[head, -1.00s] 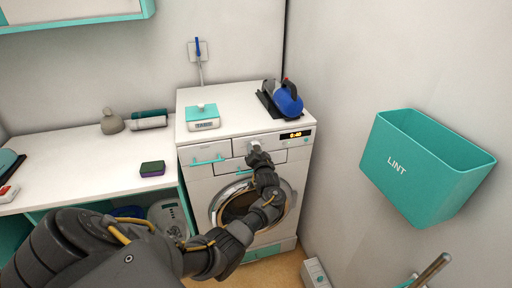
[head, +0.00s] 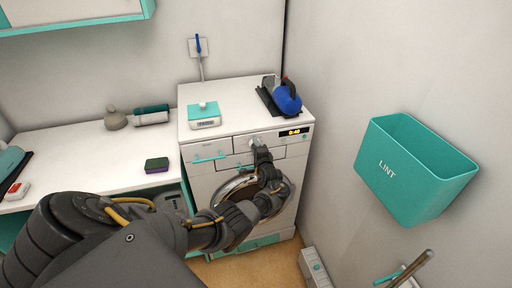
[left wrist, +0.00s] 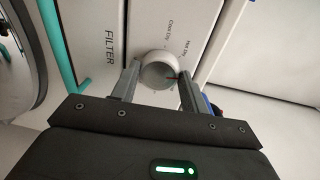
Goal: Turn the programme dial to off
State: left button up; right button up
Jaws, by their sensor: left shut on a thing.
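The washer-like white machine (head: 215,171) stands against the back wall, with a round door and a lit display (head: 294,132) that seems to read 0:40. My left gripper (left wrist: 160,82) is shut on the dial, one finger on each side. In the head view the left gripper (head: 258,149) reaches the front panel and mostly hides the dial. My right gripper is in neither view.
A teal LINT bin (head: 410,175) hangs on the right wall. A counter (head: 85,160) with a sponge (head: 157,165) lies left. A pale box (head: 313,268) stands on the floor.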

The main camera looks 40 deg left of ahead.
pick_arm(q)
jog(key=shift+m, duration=0.7)
jog(key=o, duration=1)
jog(key=f+p+v, duration=0.1)
jog(key=v, duration=0.9)
jog(key=shift+d+r, duration=0.4)
jog(key=shift+r, duration=0.15)
jog(key=shift+s, duration=0.1)
